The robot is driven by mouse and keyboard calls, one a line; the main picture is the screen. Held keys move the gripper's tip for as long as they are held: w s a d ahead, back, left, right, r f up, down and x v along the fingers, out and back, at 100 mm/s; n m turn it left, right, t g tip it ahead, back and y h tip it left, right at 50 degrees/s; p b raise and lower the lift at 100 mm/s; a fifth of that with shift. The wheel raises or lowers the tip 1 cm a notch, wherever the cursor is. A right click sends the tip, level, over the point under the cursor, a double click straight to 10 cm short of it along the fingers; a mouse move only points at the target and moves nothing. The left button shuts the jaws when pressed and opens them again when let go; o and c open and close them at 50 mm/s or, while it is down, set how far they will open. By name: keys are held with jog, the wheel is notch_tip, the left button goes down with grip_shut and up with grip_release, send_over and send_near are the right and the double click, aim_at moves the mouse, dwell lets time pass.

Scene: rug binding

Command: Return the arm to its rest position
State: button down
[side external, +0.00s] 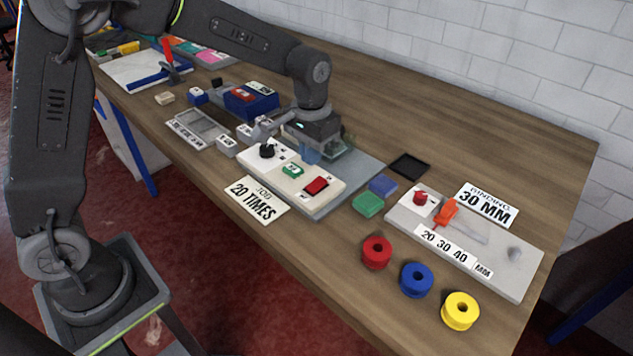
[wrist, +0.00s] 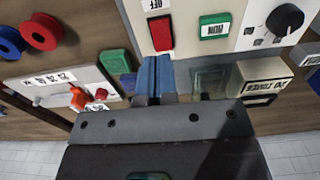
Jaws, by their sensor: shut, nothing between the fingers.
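My gripper (side external: 309,155) hangs over the back part of the white control panel (side external: 262,172), its blue fingers together with nothing between them. In the wrist view the fingers (wrist: 156,78) are side by side near the red switch (wrist: 160,34) and the green button (wrist: 215,27). The panel carries a black knob (side external: 267,151), that green button and the red switch. A clear guard or cover sits behind the fingers and is partly hidden by my gripper. I cannot tell whether the fingers touch anything.
A card reading 20 TIMES (side external: 257,199) lies in front of the panel. Right of it are green (side external: 368,204) and blue blocks, a black tray (side external: 409,166), a binding board (side external: 515,279), and red (side external: 377,252), blue and yellow spools. The table's back right is clear.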

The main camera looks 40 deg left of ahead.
jog(key=s+a+r+t, duration=0.2)
jog(key=s+r, duration=0.7)
jog(key=s+a+r+t, duration=0.2)
jog(key=s+t, duration=0.1)
jog(key=s, duration=1)
jog(key=shift+s+t, duration=0.15)
jog(key=shift+t, duration=0.15)
